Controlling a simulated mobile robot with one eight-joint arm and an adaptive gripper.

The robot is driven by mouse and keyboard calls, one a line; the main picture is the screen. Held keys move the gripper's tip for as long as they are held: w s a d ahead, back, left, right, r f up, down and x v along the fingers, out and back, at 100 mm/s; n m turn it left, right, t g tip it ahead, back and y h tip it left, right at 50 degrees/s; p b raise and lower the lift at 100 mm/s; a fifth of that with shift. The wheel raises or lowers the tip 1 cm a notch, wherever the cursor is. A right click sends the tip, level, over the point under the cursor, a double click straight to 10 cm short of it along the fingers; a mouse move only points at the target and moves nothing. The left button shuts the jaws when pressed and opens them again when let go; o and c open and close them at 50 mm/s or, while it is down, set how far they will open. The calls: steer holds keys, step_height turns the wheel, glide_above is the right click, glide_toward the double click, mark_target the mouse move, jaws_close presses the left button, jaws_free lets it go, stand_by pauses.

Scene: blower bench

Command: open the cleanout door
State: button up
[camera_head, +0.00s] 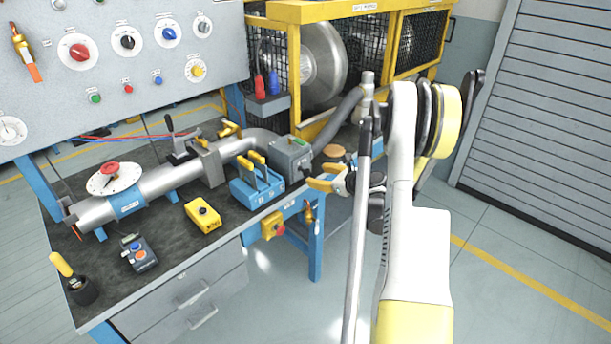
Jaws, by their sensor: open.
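My gripper (319,177) is open and empty, with its yellow fingers pointing left near the bench's right end. It is just right of a grey box (289,156) where the pipe meets the hose. A grey metal pipe (168,182) runs along the bench, with a grey flanged block (209,163) and yellow handles on it. No part can be clearly read as the cleanout door; the grey box may carry it. My arm hides part of the area right of the box.
On the bench (165,230) are a blue unit with yellow levers (257,182), a yellow button box (202,216), a grey control box (138,253) and a yellow-handled tool (62,266). A caged blower (322,66) stands behind. A control panel (130,85) rises at the back left.

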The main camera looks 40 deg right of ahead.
mark_target(308, 172)
steer(key=b+x, duration=0.1)
steer(key=x, duration=0.6)
steer(key=shift+b, duration=0.35)
steer(key=shift+s, duration=0.1)
steer(key=shift+r, duration=0.1)
steer(key=shift+c, duration=0.5)
jaws_close()
